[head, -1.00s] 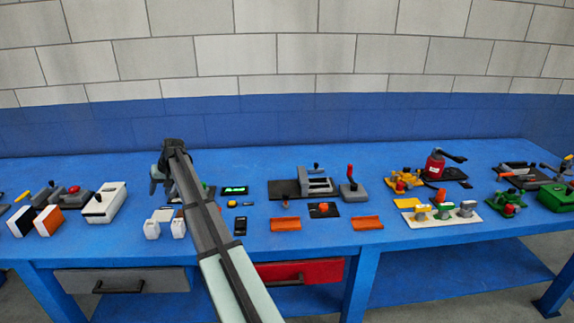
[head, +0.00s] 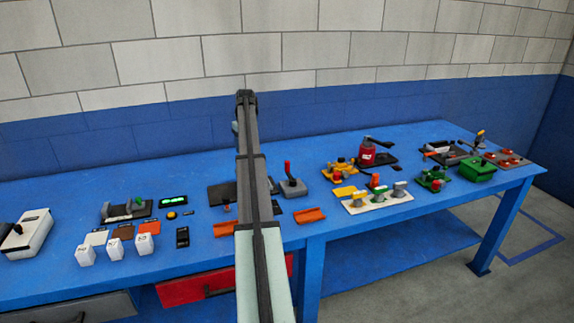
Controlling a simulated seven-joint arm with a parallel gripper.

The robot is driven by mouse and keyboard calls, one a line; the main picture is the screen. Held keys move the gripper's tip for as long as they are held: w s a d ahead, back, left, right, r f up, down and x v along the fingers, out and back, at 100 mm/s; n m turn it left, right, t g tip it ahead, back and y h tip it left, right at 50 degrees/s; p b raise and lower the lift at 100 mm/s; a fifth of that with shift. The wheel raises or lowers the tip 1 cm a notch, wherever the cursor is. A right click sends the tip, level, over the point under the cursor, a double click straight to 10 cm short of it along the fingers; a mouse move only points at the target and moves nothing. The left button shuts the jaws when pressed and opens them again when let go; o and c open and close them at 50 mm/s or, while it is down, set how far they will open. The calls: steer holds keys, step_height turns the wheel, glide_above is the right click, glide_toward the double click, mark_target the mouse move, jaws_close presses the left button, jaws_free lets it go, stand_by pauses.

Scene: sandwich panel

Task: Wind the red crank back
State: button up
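A red housing (head: 368,152) with a black crank arm (head: 378,140) on top stands on a black plate, right of my arm. A grey block (head: 293,189) with an upright red handle (head: 287,167) stands nearer, just right of my arm. I cannot tell for certain which of these is the red crank. My arm reaches up the middle of the head view. Only a sliver of my gripper (head: 236,127) shows left of the arm; its fingers are hidden, and it appears away from both devices.
The blue bench (head: 75,181) is crowded. White blocks (head: 114,248) and a white box (head: 29,233) stand at left, an orange tray (head: 310,215) near the front edge. Yellow, green and grey valves stand at right, with a green box (head: 479,170). The bench's back strip is mostly clear.

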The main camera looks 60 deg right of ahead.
step_height(320, 180, up, 3)
steer(key=g, duration=0.1)
glide_above(287, 163)
steer(key=w, duration=0.1)
steer(key=d, duration=0.1)
steer(key=shift+m, duration=0.4)
steer(key=f, duration=1.3)
steer(key=shift+s+f, duration=0.25)
steer(key=shift+c, duration=0.2)
jaws_close()
